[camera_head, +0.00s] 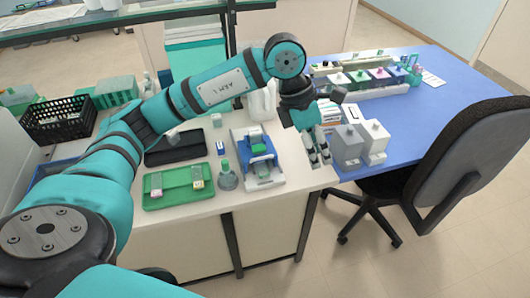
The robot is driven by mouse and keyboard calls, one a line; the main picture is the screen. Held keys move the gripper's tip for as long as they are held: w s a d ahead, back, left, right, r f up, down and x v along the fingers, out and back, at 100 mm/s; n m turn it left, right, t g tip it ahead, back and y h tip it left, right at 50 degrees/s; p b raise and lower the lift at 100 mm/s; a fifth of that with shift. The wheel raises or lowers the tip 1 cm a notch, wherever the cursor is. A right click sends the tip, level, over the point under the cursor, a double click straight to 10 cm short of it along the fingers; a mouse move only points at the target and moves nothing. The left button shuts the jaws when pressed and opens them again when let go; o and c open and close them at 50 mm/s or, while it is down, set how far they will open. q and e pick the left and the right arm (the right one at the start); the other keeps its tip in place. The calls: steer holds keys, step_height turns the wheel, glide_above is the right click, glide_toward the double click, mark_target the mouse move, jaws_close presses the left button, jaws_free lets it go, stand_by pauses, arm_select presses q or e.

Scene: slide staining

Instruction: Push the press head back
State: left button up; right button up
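The press (277,180) is a white and grey device with blue parts, standing near the front edge of the white bench. Its blue head (260,149) sits over the base, with a small green and white piece below it. My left gripper (319,158) hangs to the right of the press, apart from it, with its fingers pointing down near the bench's right edge. The two fingertips show close together, and I cannot tell whether they are open or shut. I see nothing held between them. My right gripper is not in view.
A green tray (178,199) and a small flask (227,182) stand left of the press. A black case (175,152) lies behind the tray. Two grey boxes (347,146) stand right of my gripper on the blue table (450,95). An office chair (470,160) is at the right.

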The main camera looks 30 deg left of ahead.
arm_select(q)
steer(key=a+r+n+y, duration=0.1)
steer(key=a+r+y, duration=0.15)
steer(key=a, duration=0.45)
steer(key=a+r+n+y, duration=0.1)
steer(key=a+r+y, duration=0.1)
steer(key=a+y, duration=0.35)
steer(key=h, duration=0.2)
glide_toward(262, 158)
steer(key=f, duration=0.2)
steer(key=f+p, duration=0.1)
steer(key=f, duration=0.2)
steer(key=a+f+p, duration=0.1)
steer(key=f, duration=0.2)
steer(key=shift+w, duration=0.35)
jaws_close()
